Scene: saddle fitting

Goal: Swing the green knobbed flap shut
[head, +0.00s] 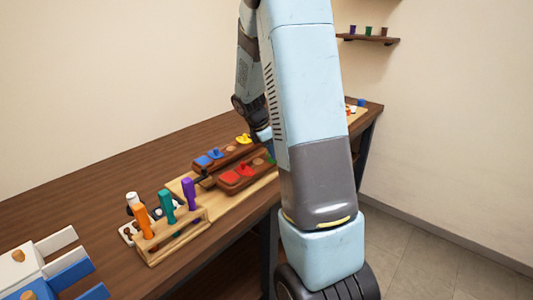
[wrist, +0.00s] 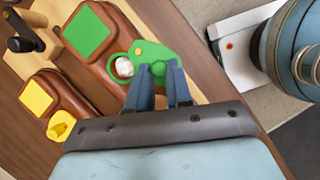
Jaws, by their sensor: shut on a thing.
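The green knobbed flap (wrist: 150,52) shows in the wrist view, swung out to the side of a round pocket. The pocket lies open and holds a white round thing (wrist: 124,67). My gripper (wrist: 159,72) is shut on the flap's green knob, with one finger on each side of it. In the head view, my arm hides my gripper and most of the flap; only a bit of green (head: 271,160) shows beside the arm.
The brown block also bears a green square (wrist: 86,33). A neighbouring block has a yellow square (wrist: 37,98) and a yellow knobbed flap (wrist: 60,127). A wooden rack (head: 180,238) with coloured-handled tools stands at the near left. Bare tabletop (head: 70,200) lies farther left.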

